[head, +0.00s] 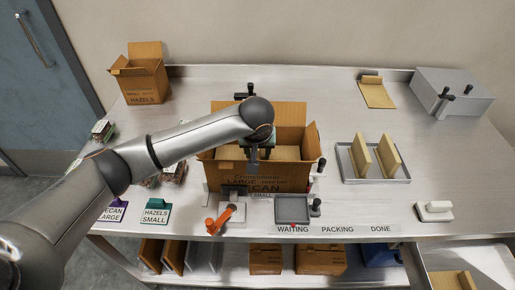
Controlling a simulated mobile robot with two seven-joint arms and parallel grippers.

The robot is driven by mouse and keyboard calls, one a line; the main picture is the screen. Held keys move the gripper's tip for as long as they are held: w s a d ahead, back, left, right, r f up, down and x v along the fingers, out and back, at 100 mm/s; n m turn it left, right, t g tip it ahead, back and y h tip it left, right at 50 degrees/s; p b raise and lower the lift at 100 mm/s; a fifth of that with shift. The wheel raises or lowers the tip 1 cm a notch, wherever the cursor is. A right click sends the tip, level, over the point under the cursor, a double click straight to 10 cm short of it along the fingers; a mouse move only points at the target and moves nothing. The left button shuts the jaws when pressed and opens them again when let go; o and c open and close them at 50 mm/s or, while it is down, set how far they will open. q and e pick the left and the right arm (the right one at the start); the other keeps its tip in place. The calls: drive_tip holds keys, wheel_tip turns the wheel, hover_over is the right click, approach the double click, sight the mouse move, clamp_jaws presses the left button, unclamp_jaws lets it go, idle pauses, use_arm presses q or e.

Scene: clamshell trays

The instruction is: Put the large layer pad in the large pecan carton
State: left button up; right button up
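The large pecan carton (285,178) stands open in the middle of the table, its front printed "LARGE" and "PECAN". My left arm reaches across from the left, and my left gripper (256,153) points down over the carton's left half. Its fingertips are small and partly hidden, so I cannot tell whether it is open or holding something. A flat tan surface (286,153) shows inside the carton; I cannot tell whether it is a pad or the carton itself. Two tan pads (361,157) (387,156) stand on edge in a grey tray (376,180). My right gripper is not in view.
A hazels carton (141,79) stands at the back left. A tan board (376,94) and a grey box (456,92) are at the back right. An orange-handled tool (220,218), a small dark tray (292,209) and a white block (434,211) line the front. Bare table lies right of the pad tray.

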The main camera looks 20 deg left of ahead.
use_arm(q)
drive_tip(key=v, duration=1.2)
drive_tip(key=shift+r, duration=0.1)
